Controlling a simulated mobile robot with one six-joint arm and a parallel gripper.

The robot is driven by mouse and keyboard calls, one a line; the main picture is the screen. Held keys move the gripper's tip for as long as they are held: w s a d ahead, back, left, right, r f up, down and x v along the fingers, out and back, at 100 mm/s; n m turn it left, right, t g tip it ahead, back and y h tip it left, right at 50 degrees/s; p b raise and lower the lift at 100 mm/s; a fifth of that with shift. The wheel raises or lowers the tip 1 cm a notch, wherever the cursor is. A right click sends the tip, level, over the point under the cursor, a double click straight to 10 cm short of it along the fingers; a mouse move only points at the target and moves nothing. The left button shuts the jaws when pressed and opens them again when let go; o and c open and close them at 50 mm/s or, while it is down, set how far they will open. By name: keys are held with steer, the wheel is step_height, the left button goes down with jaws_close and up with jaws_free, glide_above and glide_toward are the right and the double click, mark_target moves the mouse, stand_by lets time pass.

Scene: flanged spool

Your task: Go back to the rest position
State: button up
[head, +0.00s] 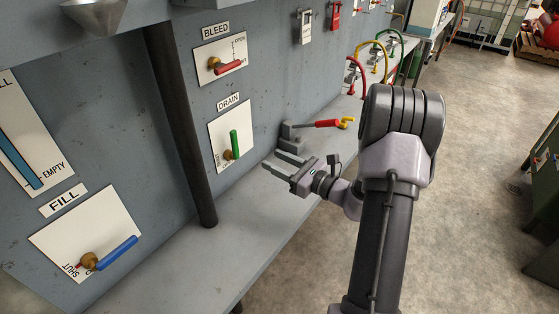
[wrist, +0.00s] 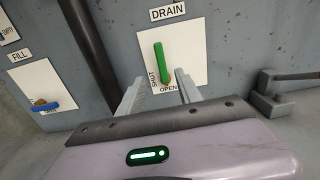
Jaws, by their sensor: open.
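My gripper (head: 284,168) is open and empty in the head view, over the grey ledge and in front of the panel. In the wrist view its two fingers (wrist: 158,88) point at the DRAIN plate, apart, with nothing held between them. The green DRAIN handle (head: 234,144) stands nearly upright on its brass valve, beyond the fingertips. It also shows in the wrist view (wrist: 162,61), with the word OPEN below it and SHUT at its left. I see no contact between fingers and handle.
A dark vertical pipe (head: 180,125) stands left of the DRAIN plate. A red-handled lever with a yellow end (head: 328,124) sticks out just beyond my gripper. The blue FILL handle (head: 117,252) is at lower left, the red BLEED handle (head: 229,67) above. Open floor (head: 478,130) lies at right.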

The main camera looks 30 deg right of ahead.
steer(key=shift+s+d, duration=0.15)
steer(key=shift+s, duration=0.3)
